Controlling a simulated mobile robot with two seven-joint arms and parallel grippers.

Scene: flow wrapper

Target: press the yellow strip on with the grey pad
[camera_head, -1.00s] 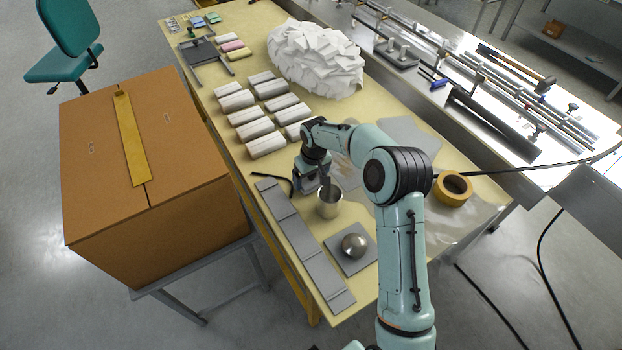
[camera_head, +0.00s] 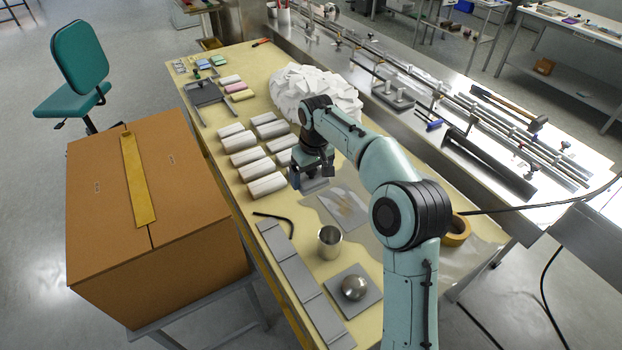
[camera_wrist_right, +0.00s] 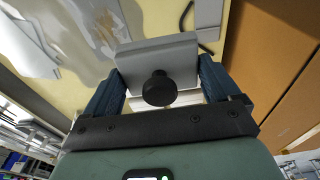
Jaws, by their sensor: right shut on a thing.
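The yellow strip (camera_head: 139,180) lies along the middle of the top of a brown box (camera_head: 190,200) at the left. It looks flat, though I cannot tell how firmly it sticks. My right gripper (camera_head: 308,174) is over the table, to the right of the box and near the white wrapped blocks. In the right wrist view its blue fingers (camera_wrist_right: 160,82) are shut on the grey pad (camera_wrist_right: 155,52), around its black knob (camera_wrist_right: 159,89). The pad's underside is hidden. My left gripper is not in view.
A metal cup (camera_head: 329,242), a grey plate with a steel dome (camera_head: 354,288) and a long grey panel (camera_head: 300,282) are on the near table. White blocks (camera_head: 265,163) stand in rows between gripper and box. A tape roll (camera_head: 456,230) lies at right.

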